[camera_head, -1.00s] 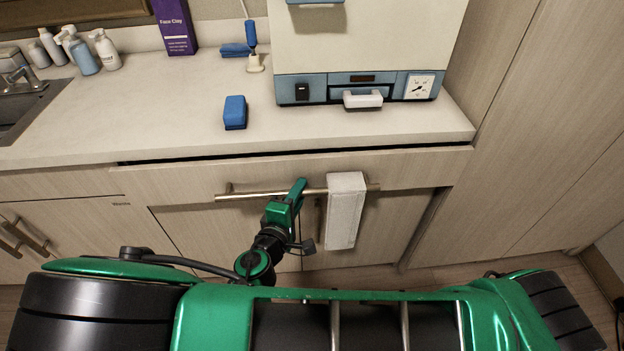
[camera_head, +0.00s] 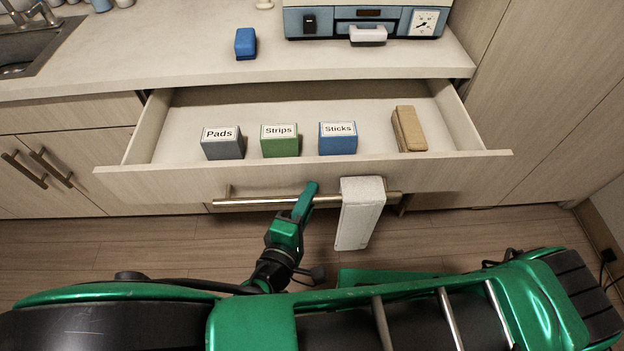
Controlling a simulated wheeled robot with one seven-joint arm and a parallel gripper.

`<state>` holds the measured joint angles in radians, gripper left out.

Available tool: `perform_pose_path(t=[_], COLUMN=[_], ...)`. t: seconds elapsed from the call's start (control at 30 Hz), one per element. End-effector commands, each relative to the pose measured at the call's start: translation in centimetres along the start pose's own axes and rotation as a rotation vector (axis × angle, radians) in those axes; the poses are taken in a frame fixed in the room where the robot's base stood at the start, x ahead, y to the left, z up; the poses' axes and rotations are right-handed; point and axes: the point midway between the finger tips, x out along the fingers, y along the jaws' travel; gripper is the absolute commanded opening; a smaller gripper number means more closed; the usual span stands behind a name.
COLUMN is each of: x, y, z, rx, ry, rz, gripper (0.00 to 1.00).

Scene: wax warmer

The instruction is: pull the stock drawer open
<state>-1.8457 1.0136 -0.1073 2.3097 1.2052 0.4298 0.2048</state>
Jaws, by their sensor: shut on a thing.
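The stock drawer (camera_head: 150,183) stands well out from the counter, its pale inside in plain view. Its long metal bar handle (camera_head: 255,201) runs across the front. My gripper (camera_head: 307,196) is shut on the bar handle, a little left of a white towel (camera_head: 360,215) that hangs over the bar. Inside the drawer stand a grey box marked Pads (camera_head: 223,146), a green box marked Strips (camera_head: 280,144) and a blue box marked Sticks (camera_head: 338,141). A tan block (camera_head: 408,129) lies to their right.
The counter (camera_head: 170,60) above holds a blue block (camera_head: 245,43) and a blue-and-white machine (camera_head: 365,22). A sink (camera_head: 25,45) is at the far left. Closed cabinet doors (camera_head: 60,180) are at left. Some wooden floor (camera_head: 480,230) shows in front of the drawer.

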Motion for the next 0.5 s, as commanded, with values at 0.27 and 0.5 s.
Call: perform_pose_path(t=[0.27,0.5], x=[-1.27,-1.4], y=[-0.44,-0.52], z=[0.44,0.5], rx=[0.002,0.001], ry=[0.005,0.005], rz=[-0.005,-0.007], gripper=[0.0,0.0])
